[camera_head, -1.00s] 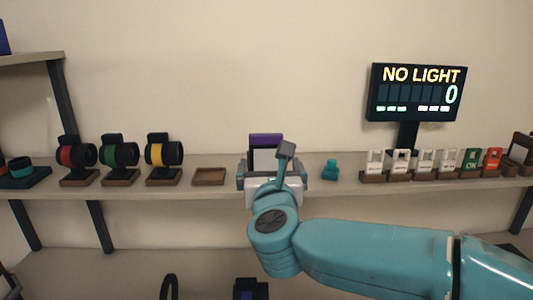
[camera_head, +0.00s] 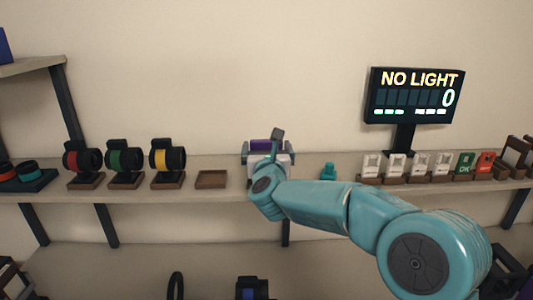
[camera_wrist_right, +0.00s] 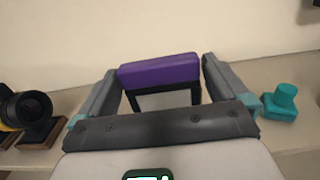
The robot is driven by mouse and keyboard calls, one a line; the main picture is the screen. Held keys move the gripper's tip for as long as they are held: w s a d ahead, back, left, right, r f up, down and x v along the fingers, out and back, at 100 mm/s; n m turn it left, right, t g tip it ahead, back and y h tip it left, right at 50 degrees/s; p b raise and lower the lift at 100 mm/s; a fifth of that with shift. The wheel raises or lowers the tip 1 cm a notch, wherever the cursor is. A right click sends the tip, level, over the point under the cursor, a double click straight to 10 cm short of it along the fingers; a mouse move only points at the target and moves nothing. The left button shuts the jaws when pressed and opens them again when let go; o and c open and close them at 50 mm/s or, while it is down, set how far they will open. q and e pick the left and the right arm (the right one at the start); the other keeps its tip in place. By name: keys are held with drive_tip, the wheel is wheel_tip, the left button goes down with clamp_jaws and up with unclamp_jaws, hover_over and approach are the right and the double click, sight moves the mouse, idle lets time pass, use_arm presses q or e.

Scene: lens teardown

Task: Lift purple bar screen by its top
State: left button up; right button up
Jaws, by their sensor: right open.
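The purple bar screen (camera_head: 267,145) stands upright on the shelf, with its purple bar along the top. In the right wrist view, the purple bar (camera_wrist_right: 160,71) sits above a dark frame with a pale panel. My right gripper (camera_wrist_right: 160,66) is open, with one grey finger on each side of the bar. Small gaps seem to show between the fingers and the bar's ends; contact cannot be told. In the head view my right gripper (camera_head: 268,152) hides the screen's lower part. My left gripper is not in view.
A teal knob-like piece (camera_head: 328,171) stands just right of the screen. An empty wooden tray (camera_head: 211,179) and a yellow-ringed lens (camera_head: 167,160) are to the left. Several small cards in wooden stands line the right. A "NO LIGHT" display (camera_head: 414,95) rises behind.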

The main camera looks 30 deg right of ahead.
drive_tip(key=shift+x, duration=0.95)
drive_tip(key=shift+s+a+r, duration=0.25)
drive_tip(key=shift+s, duration=0.15)
drive_tip(key=shift+w+f, duration=0.15)
drive_tip(key=shift+w, duration=0.05)
drive_tip(key=c, duration=0.7)
